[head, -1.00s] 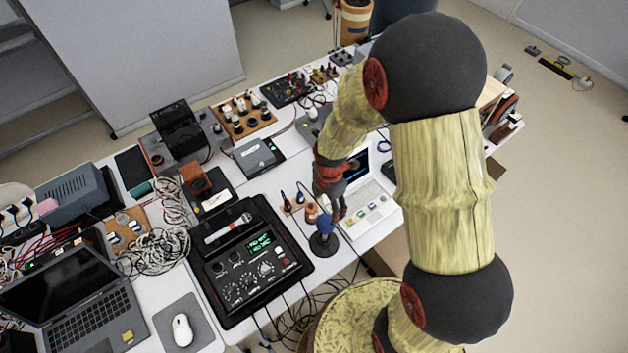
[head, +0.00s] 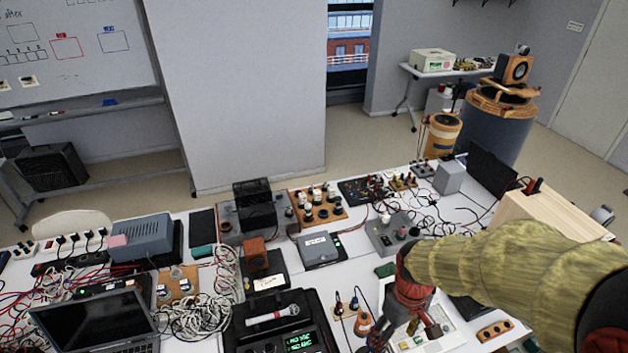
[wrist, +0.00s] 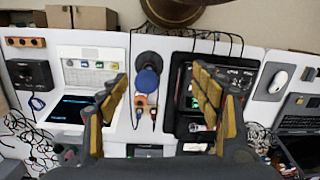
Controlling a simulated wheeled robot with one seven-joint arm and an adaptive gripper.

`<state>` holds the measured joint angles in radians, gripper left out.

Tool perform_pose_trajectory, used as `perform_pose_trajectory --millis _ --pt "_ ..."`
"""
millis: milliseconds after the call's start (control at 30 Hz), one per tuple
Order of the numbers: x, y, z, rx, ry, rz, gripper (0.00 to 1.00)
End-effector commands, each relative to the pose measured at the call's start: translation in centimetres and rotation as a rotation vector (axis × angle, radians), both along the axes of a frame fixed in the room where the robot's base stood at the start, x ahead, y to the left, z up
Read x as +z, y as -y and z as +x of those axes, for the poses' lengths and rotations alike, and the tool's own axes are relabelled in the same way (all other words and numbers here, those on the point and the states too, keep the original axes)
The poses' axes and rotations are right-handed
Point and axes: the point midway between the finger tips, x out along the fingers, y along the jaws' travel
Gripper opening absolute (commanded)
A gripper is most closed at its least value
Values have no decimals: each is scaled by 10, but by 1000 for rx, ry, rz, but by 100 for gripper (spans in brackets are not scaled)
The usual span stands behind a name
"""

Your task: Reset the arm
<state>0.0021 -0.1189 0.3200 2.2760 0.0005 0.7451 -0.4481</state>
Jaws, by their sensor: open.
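My gripper (head: 404,328) is at the lower right of the head view, at the end of my yellow-sleeved arm, over the white laptop area of the bench. In the wrist view my gripper (wrist: 160,78) shows two yellow-padded fingers spread wide with nothing held between them. A blue round-topped item (wrist: 148,84) and small orange-handled tools show between the fingers, on the bench below. The white laptop (wrist: 88,72) lies beside the left finger, and the black mixer (wrist: 183,115) is partly hidden behind the right finger.
The white bench is crowded. A microphone (head: 272,314) lies on the black mixer case, with a dark laptop (head: 95,325) and tangled cables to its left. A pale wooden box (head: 545,215) stands near my arm at right. Open floor shows beyond the bench.

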Motion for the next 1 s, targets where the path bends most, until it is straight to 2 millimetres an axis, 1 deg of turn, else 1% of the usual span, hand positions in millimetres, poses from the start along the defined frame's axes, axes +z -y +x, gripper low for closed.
perform_pose_trajectory --millis 100,200,333,500,700,1000 --pt "16 0 -11 -197 78 -8 65" --pt "31 0 -22 -327 145 -3 65" --pt "46 0 -37 -434 247 19 65" --pt "60 0 -52 -449 407 56 65" --pt "73 -1 -59 -444 552 89 65" --pt "73 -1 -59 -443 563 92 65"
